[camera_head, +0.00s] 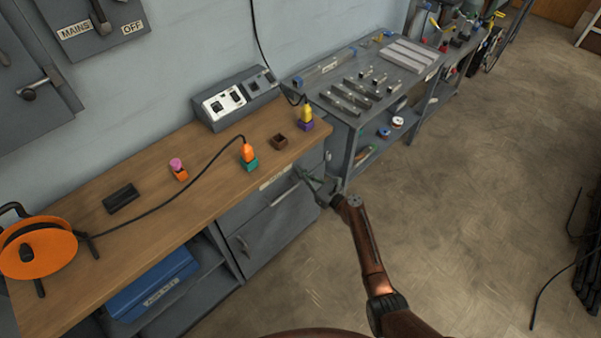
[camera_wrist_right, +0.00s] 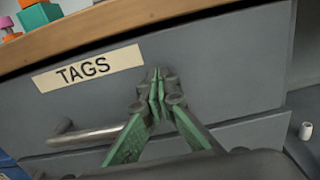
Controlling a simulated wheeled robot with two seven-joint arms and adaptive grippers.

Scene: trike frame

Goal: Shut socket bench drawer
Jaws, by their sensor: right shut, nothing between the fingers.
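The socket bench (camera_head: 150,190) has a wooden top. Below its edge is a grey drawer (camera_head: 245,205) with a white label; in the right wrist view the drawer front (camera_wrist_right: 230,65) fills the middle and its label reads TAGS (camera_wrist_right: 88,68). Its bar handle (camera_wrist_right: 85,135) is at the lower left there. The front sits close under the bench edge, and I see no clear gap. My right gripper (camera_head: 308,178) is shut and empty, its fingertips (camera_wrist_right: 158,82) at the drawer front, right of the label. Contact cannot be told. My left gripper is out of view.
On the bench stand an orange cable reel (camera_head: 38,252), a socket box (camera_head: 235,97) and small coloured blocks with plugs. A cupboard door (camera_head: 265,240) is below the drawer. A grey metal table (camera_head: 345,110) stands to the right. The floor (camera_head: 470,200) in front is mostly clear.

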